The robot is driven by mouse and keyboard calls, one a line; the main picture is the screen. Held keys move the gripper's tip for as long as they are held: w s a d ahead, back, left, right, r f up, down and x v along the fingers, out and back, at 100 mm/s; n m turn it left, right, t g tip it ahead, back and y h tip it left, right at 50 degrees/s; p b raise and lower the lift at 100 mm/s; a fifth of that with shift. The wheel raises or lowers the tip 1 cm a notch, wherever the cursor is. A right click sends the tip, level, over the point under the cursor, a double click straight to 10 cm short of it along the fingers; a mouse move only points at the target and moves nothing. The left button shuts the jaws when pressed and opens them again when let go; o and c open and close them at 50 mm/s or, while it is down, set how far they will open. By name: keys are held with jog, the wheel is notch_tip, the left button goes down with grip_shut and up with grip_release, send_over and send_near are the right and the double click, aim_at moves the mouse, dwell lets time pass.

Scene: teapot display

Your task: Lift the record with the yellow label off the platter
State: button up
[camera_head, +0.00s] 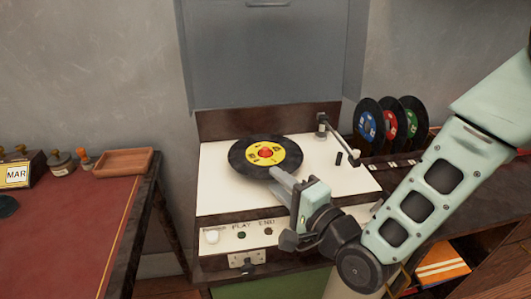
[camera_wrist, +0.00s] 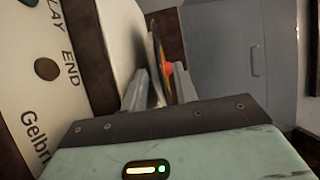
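The record with the yellow label (camera_head: 250,168) lies flat on the turntable's cream deck in the head view; the platter beneath it is hidden. It has a red centre. My gripper (camera_head: 279,175) is at the record's near right rim, coming in from the front right. In the wrist view the record (camera_wrist: 155,60) shows nearly edge-on between the two fingers of my gripper (camera_wrist: 160,82). The fingers stand apart with a gap beside the record, so the gripper looks open around the rim. Whether one finger touches it I cannot tell.
The tonearm (camera_head: 342,143) is at the deck's right, clear of the record. Records with blue, red and green labels stand in a rack (camera_head: 388,165) at right. A grey panel (camera_head: 268,60) rises behind. A red-topped desk (camera_head: 70,220) with a wooden tray (camera_head: 123,162) is at left.

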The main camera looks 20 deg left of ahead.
grip_shut()
